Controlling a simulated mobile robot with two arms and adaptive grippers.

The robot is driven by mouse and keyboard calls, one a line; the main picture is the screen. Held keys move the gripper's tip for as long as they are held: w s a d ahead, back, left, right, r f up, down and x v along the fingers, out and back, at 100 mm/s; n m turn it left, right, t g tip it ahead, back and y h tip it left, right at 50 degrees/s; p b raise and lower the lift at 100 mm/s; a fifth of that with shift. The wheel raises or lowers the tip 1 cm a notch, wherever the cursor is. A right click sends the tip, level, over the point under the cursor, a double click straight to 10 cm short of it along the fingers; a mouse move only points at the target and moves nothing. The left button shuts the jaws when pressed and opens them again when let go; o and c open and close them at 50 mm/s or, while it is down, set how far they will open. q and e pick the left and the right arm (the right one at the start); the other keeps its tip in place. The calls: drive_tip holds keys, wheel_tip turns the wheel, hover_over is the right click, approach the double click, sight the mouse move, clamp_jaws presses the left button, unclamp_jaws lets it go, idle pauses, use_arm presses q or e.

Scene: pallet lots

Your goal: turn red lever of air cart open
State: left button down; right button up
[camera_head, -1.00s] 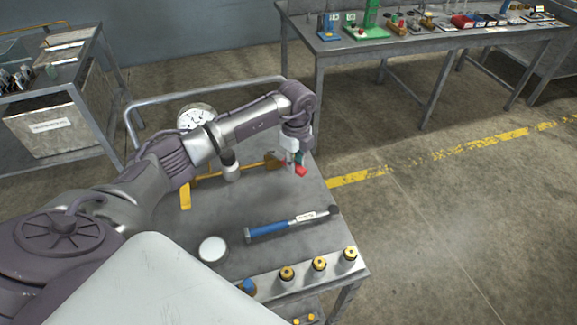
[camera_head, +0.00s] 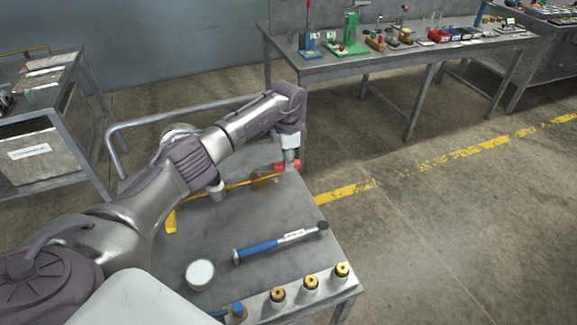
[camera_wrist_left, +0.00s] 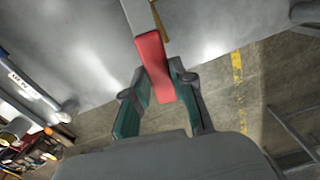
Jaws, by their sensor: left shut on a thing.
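The air cart (camera_head: 285,210) is a grey metal table with a rail at its far side. Its red lever (camera_head: 287,166) sits at the far right part of the top, beside a brass valve body (camera_head: 263,181) on a yellow pipe. My left gripper (camera_head: 291,158) reaches down onto the lever from above. In the left wrist view, the red lever (camera_wrist_left: 153,60) runs between the green-lined fingers of the left gripper (camera_wrist_left: 158,84), which is shut on it. Part of the lever is hidden by the gripper in the head view. My right gripper is not in view.
A workbench with tools (camera_head: 400,58) stands behind. Another cart (camera_head: 40,110) is at left. Floor on the right is free.

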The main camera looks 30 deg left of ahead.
use_arm(q)
drive_tip(key=shift+w+a+n, duration=0.55)
drive_tip(key=shift+n, duration=0.35)
drive_tip(key=c, duration=1)
unclamp_jaws()
drive_tip(key=shift+a, duration=0.1)
drive_tip(key=shift+o, duration=0.2)
wheel_tip(320, 180, up, 12)
